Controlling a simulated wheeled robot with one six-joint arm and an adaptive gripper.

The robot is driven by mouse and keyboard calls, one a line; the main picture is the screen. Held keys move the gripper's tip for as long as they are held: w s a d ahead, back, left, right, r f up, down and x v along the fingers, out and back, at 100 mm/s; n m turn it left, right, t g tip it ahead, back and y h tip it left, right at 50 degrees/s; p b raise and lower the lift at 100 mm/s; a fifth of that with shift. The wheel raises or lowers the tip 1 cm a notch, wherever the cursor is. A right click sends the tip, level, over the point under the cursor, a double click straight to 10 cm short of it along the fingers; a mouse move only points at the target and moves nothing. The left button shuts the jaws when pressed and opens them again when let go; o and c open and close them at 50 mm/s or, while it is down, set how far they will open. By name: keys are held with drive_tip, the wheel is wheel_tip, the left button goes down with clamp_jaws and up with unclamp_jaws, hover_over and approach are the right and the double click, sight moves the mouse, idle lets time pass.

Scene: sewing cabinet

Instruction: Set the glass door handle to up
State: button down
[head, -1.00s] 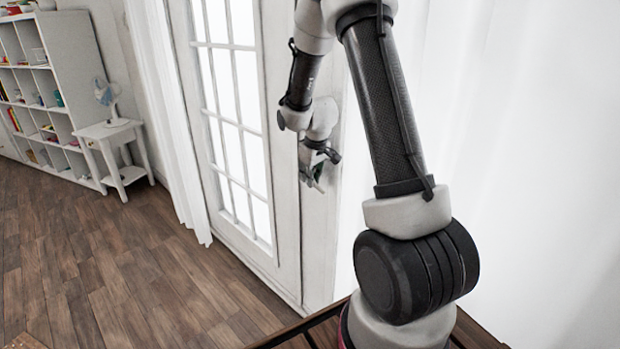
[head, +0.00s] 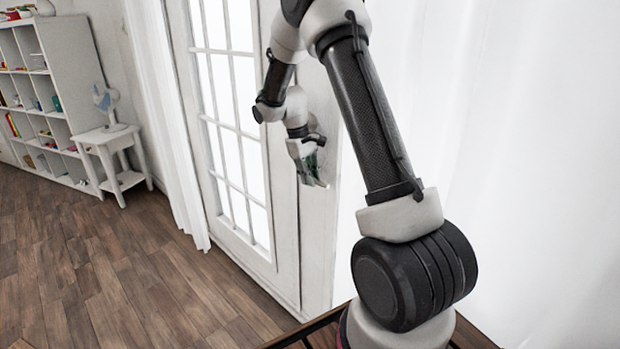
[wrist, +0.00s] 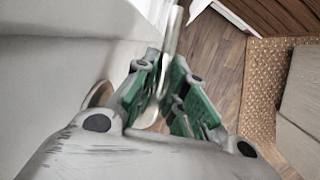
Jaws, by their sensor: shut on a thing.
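The white glass door (head: 282,190) with a grid of panes stands left of my arm in the head view. My gripper (head: 318,175) is at the door's right edge there, tilted downward, and it hides most of the handle. In the wrist view, the glass door handle (wrist: 173,32) is a pale metal lever, blurred, running between the green-padded fingers. My gripper (wrist: 166,68) is shut on the lever, whose end sticks out past the fingertips. The lever's exact angle to the door is hard to tell.
A white side table (head: 104,137) with a small fan (head: 110,105) and a white shelf unit (head: 45,80) stand at the far left. White curtains (head: 490,130) hang at the right. The wooden floor (head: 120,260) before the door is clear. A woven rug (wrist: 262,85) shows in the wrist view.

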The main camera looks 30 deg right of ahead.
drive_tip(key=c, duration=1.5)
unclamp_jaws()
drive_tip(key=shift+o, duration=0.2)
